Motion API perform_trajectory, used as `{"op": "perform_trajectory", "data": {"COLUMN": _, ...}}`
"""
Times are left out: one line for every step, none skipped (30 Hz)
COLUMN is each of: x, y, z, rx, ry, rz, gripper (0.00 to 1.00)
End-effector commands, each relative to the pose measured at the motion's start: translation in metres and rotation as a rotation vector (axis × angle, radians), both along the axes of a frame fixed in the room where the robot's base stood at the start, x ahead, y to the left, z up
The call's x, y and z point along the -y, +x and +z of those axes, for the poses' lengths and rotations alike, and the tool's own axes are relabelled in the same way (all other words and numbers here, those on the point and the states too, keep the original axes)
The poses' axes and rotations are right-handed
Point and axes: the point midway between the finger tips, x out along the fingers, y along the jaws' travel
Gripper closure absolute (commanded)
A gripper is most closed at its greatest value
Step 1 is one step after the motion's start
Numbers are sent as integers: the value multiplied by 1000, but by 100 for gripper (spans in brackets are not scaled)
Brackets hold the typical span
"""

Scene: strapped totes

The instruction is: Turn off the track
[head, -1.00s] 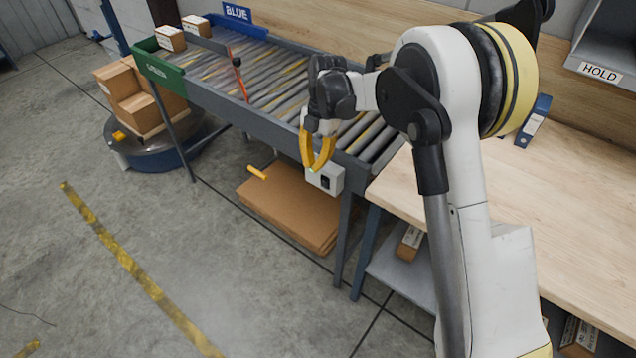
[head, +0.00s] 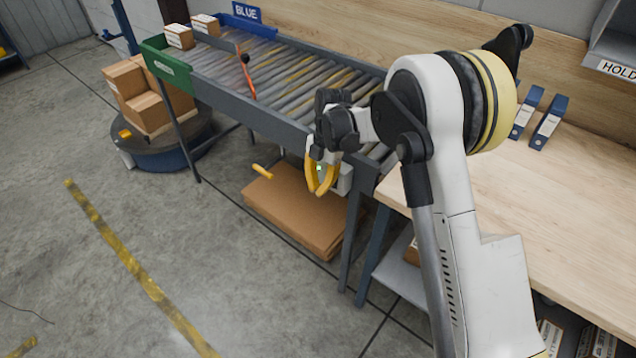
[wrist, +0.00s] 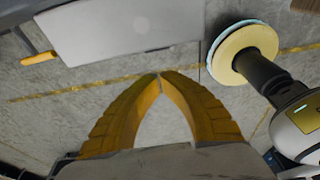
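The track is a roller conveyor (head: 290,84) with a grey frame, running from the back left to the wooden bench. A small light-grey control box (head: 346,180) hangs on its side near the right end. My gripper (head: 320,192) is in front of this box, its yellow fingers pointing down and covering much of its face. A small green light shows between the fingers.
Flat cardboard (head: 296,208) lies under the conveyor. The wooden bench (head: 545,205) stands at the right, with blue binders (head: 546,122). A round dark-blue base (head: 165,150) carries cartons at the left. Cartons (head: 180,37) sit at the conveyor's far end. The floor at front left is clear.

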Motion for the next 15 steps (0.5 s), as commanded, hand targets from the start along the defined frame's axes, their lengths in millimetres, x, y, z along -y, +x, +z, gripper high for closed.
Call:
{"op": "perform_trajectory", "data": {"x": 8, "y": 8, "z": -1, "rx": -1, "ry": -1, "rz": -5, "gripper": 100}}
{"op": "perform_trajectory", "data": {"x": 10, "y": 11, "z": 0, "rx": -1, "ry": -1, "rz": -5, "gripper": 100}}
{"op": "perform_trajectory", "data": {"x": 13, "y": 15, "z": 1, "rx": -1, "ry": -1, "rz": -4, "gripper": 100}}
{"op": "perform_trajectory", "data": {"x": 14, "y": 17, "z": 2, "rx": 0, "ry": -1, "rz": -3, "gripper": 100}}
{"op": "perform_trajectory", "data": {"x": 16, "y": 19, "z": 3, "rx": 0, "ry": 0, "rz": -2, "gripper": 100}}
{"op": "perform_trajectory", "data": {"x": 17, "y": 21, "z": 3, "rx": -1, "ry": -1, "rz": -2, "gripper": 100}}
{"op": "perform_trajectory", "data": {"x": 18, "y": 21, "z": 4, "rx": -1, "ry": -1, "rz": -2, "gripper": 100}}
{"op": "perform_trajectory", "data": {"x": 18, "y": 22, "z": 4, "rx": -1, "ry": -1, "rz": -2, "gripper": 100}}
{"op": "perform_trajectory", "data": {"x": 18, "y": 22, "z": 5, "rx": -1, "ry": -1, "rz": -2, "gripper": 100}}
{"op": "perform_trajectory", "data": {"x": 18, "y": 22, "z": 5, "rx": -1, "ry": -1, "rz": -1, "gripper": 100}}
{"op": "perform_trajectory", "data": {"x": 18, "y": 22, "z": 5, "rx": -1, "ry": -1, "rz": -1, "gripper": 100}}
{"op": "perform_trajectory", "data": {"x": 18, "y": 22, "z": 5, "rx": -1, "ry": -1, "rz": -2, "gripper": 100}}
{"op": "perform_trajectory", "data": {"x": 18, "y": 22, "z": 5, "rx": -1, "ry": -1, "rz": -2, "gripper": 100}}
{"op": "perform_trajectory", "data": {"x": 18, "y": 22, "z": 5, "rx": 0, "ry": 0, "rz": -2, "gripper": 100}}
{"op": "perform_trajectory", "data": {"x": 18, "y": 22, "z": 5, "rx": 0, "ry": 0, "rz": -2, "gripper": 100}}
